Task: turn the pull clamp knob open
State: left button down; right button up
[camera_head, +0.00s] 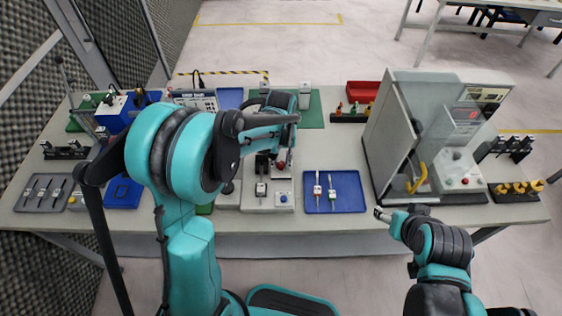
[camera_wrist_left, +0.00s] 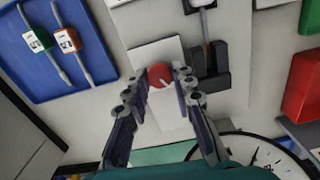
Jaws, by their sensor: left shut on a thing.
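The red clamp knob (camera_wrist_left: 160,75) sits on a light square plate (camera_wrist_left: 158,55) in the left wrist view, with a pale mark on its face. My left gripper (camera_wrist_left: 166,84) has one finger on each side of the knob and is shut on it. In the head view the red knob (camera_head: 281,164) shows only in part below my left forearm. The left fingertips are mostly hidden there. My right gripper (camera_head: 380,213) is at the table's front edge, far from the knob; its jaws are too small to judge.
A blue tray (camera_head: 349,204) with two tools lies right of the clamp fixture. A large grey machine (camera_head: 385,125) stands farther right. A red bin (camera_head: 363,91) is at the back. Dark clamp parts (camera_wrist_left: 208,80) stand close beside the knob.

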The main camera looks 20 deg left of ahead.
aim_at(281, 164)
pick_arm(q)
jog(key=shift+n, duration=1.6)
jog(key=c, duration=1.3)
grip_release()
jog(key=shift+o, duration=0.2)
notch_tip(281, 164, up, 12)
